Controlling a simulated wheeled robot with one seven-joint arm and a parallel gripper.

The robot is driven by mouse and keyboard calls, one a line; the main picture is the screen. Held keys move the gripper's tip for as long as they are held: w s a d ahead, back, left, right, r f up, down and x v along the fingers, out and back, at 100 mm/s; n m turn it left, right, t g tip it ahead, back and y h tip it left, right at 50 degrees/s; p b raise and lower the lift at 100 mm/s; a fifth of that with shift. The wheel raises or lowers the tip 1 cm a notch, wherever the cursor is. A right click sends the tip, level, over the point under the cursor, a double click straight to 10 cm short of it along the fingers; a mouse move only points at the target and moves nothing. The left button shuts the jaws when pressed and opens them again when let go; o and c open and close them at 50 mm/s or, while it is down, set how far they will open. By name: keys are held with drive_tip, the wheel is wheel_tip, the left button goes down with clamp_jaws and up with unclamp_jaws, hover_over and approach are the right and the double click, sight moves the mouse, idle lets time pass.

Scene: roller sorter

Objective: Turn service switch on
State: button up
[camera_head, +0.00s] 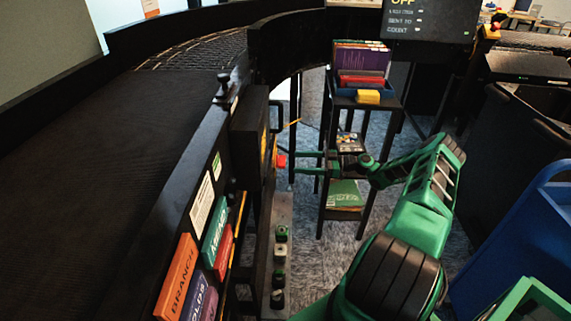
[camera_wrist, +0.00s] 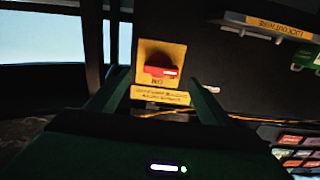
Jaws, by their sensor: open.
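The service switch is a red knob (camera_wrist: 158,71) on a yellow plate (camera_wrist: 160,51), fixed to a dark panel. In the wrist view the knob's bar lies roughly level. A yellow label (camera_wrist: 160,95) sits below the plate; its text is too small to read surely. In the head view the red knob (camera_head: 281,161) sticks out from the side of a black box (camera_head: 248,140). My gripper (camera_head: 299,162) is open and empty, its fingers pointing at the knob from the right, a short gap away. In the wrist view my gripper (camera_wrist: 157,78) has a finger on either side of the knob.
A black conveyor (camera_head: 110,160) fills the left. A black handle (camera_head: 280,118) stands out above the knob. A shelf stand (camera_head: 365,103) with books is behind my gripper. A screen (camera_head: 428,20) reads OFF at the top. A blue cart (camera_head: 520,240) is at right.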

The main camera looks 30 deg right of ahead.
sight(281, 162)
drive_tip(key=shift+x, duration=2.95)
drive_tip(key=c, duration=1)
